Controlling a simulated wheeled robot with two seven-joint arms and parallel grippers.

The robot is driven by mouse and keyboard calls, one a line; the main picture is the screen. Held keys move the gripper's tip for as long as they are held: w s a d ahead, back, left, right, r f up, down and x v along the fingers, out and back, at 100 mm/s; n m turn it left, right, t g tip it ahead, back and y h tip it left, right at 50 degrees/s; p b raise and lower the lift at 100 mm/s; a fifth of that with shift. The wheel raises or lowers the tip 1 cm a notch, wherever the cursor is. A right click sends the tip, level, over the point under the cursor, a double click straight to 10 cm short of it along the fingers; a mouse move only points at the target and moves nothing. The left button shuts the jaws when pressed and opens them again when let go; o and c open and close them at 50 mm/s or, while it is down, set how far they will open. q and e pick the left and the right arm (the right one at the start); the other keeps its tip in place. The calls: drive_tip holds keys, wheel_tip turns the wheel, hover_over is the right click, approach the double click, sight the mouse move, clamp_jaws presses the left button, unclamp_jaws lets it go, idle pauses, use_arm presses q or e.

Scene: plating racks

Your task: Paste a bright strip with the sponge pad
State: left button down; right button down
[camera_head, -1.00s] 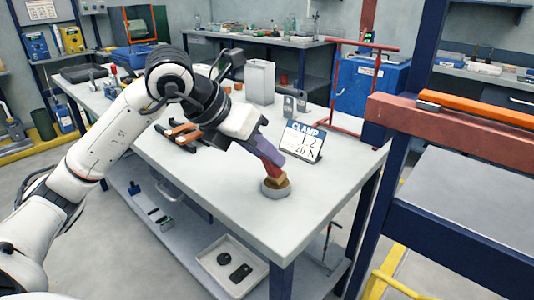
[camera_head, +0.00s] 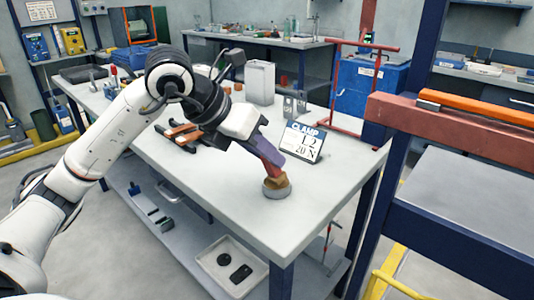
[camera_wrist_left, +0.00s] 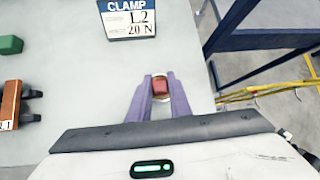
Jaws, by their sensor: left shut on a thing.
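My left gripper (camera_head: 270,158) has purple fingers and reaches down over the near part of the white table. It is shut on the sponge pad, whose red grip shows between the fingertips in the left wrist view (camera_wrist_left: 160,86). The pad's tan lower part (camera_head: 275,180) sits in or on a round grey dish (camera_head: 277,192) on the table; I cannot tell how deep it goes. The fingers and pad hide most of the dish in the wrist view. I cannot make out a bright strip. My right gripper is not in view.
A "CLAMP L2 20 N" sign (camera_head: 301,142) stands just behind the dish. Orange-and-black clamps (camera_head: 180,135) lie to the left. A red frame (camera_head: 334,85) stands at the table's far right. The tabletop around the dish is clear. A blue post with an orange-topped beam stands at right.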

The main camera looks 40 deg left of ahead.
use_arm(q)
drive_tip(key=shift+f, duration=0.1)
wheel_tip(320, 180, up, 2)
drive_tip(key=shift+p, duration=0.9)
wheel_tip(320, 180, up, 3)
drive_tip(key=shift+f+p, duration=0.1)
drive_tip(key=shift+p, duration=1)
wheel_tip(320, 180, up, 2)
drive_tip(key=shift+r+p, duration=0.2)
drive_tip(key=shift+p, duration=0.8)
